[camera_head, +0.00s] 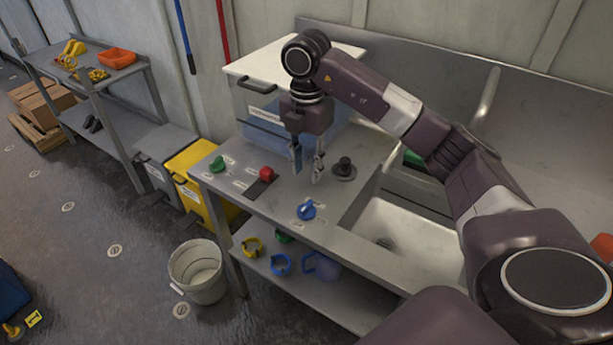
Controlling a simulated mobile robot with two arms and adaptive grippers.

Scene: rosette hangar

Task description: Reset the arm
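My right arm comes in from the lower right and reaches over the sink table. Its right gripper (306,160) points down above the table top, with its two fingers apart and nothing seen between them. Below and around it on the table are a green knob (218,164), a red knob (267,174), a blue knob (306,210) and a dark knob (344,167). The gripper is between the red and dark knobs in the picture; its exact height above the table is hard to tell. My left gripper does not show.
The metal table (330,235) has a sink basin (405,235) on the right and a lidded clear box (262,100) at the back. Coloured rings lie on the lower shelf. A bucket (198,272) and a yellow bin (200,185) stand on the floor. Open floor lies left.

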